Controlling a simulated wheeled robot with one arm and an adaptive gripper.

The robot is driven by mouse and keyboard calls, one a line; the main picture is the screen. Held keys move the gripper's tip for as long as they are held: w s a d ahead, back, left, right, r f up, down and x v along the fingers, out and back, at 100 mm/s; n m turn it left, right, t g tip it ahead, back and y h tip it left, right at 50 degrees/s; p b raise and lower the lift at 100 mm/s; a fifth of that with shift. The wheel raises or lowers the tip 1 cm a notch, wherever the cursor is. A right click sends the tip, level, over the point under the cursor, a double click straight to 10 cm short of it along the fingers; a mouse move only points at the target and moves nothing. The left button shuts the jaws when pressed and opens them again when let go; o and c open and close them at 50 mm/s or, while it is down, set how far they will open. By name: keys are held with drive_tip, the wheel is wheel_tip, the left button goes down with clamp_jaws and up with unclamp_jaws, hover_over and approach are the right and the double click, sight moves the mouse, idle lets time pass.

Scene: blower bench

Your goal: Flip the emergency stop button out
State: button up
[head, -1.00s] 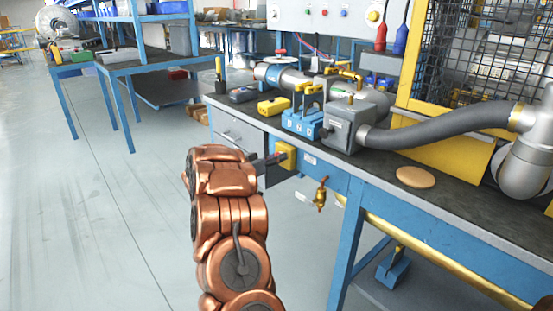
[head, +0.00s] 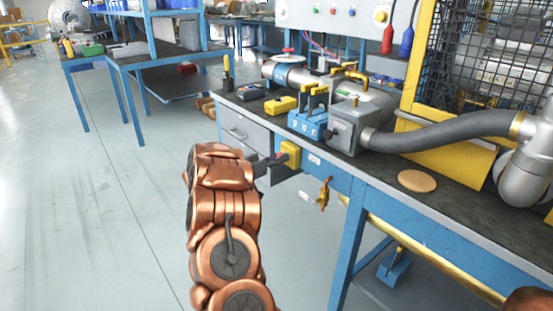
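The emergency stop's yellow box (head: 292,153) is fixed to the front edge of the blue workbench, below the bench top. A bit of red shows at its left side, beside my gripper. The button itself is mostly hidden, so I cannot tell whether it is pressed in or out. My gripper (head: 276,161), dark and small in the head view, is at the left side of the box, at the end of my copper arm. The fingers overlap the red part in the picture. I cannot tell whether they touch it, or whether they are open or shut.
A brass tap (head: 323,194) hangs from the bench front, right of the box. Grey drawers (head: 240,130) are behind my gripper. On the bench top are blue padlock-like blocks (head: 308,122), a grey box with a hose (head: 353,126) and a round tan disc (head: 417,181). The floor at left is clear.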

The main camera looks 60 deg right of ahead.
drive_tip(key=o, duration=0.4)
drive_tip(key=v, duration=1.2)
drive_tip(key=shift+r, duration=0.1)
idle(0.5)
